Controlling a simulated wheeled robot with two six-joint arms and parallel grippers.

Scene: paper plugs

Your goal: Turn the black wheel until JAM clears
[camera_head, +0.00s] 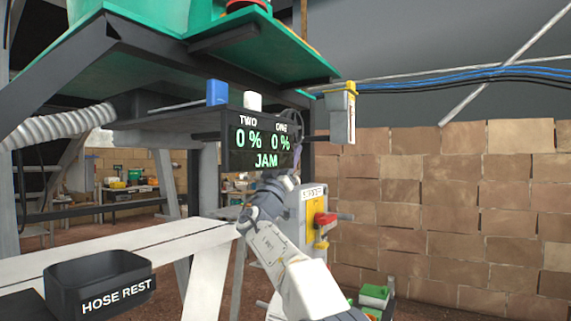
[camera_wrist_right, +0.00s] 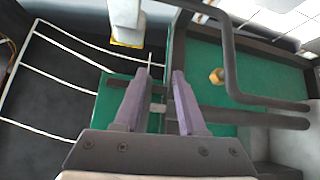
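The dark display (camera_head: 258,140) reads TWO 0 %, ONE 0 % and JAM in green and white. My right arm reaches up from the bottom, and its gripper (camera_head: 297,150) is small and partly hidden beside the display's right edge. In the right wrist view the two purple fingers of my right gripper (camera_wrist_right: 161,72) stand apart, with a gap between them. A dark bar and a small grey piece show behind the gap; I cannot tell whether anything touches the fingers. I cannot make out the black wheel for certain in either view. My left gripper is out of view.
A grey box with a red handle (camera_head: 325,219) stands just right of my right arm. A bent black tube (camera_wrist_right: 233,60) passes close right of the fingers in the wrist view. A black HOSE REST holder (camera_head: 98,275) is at lower left. A brick wall (camera_head: 460,210) closes the right side.

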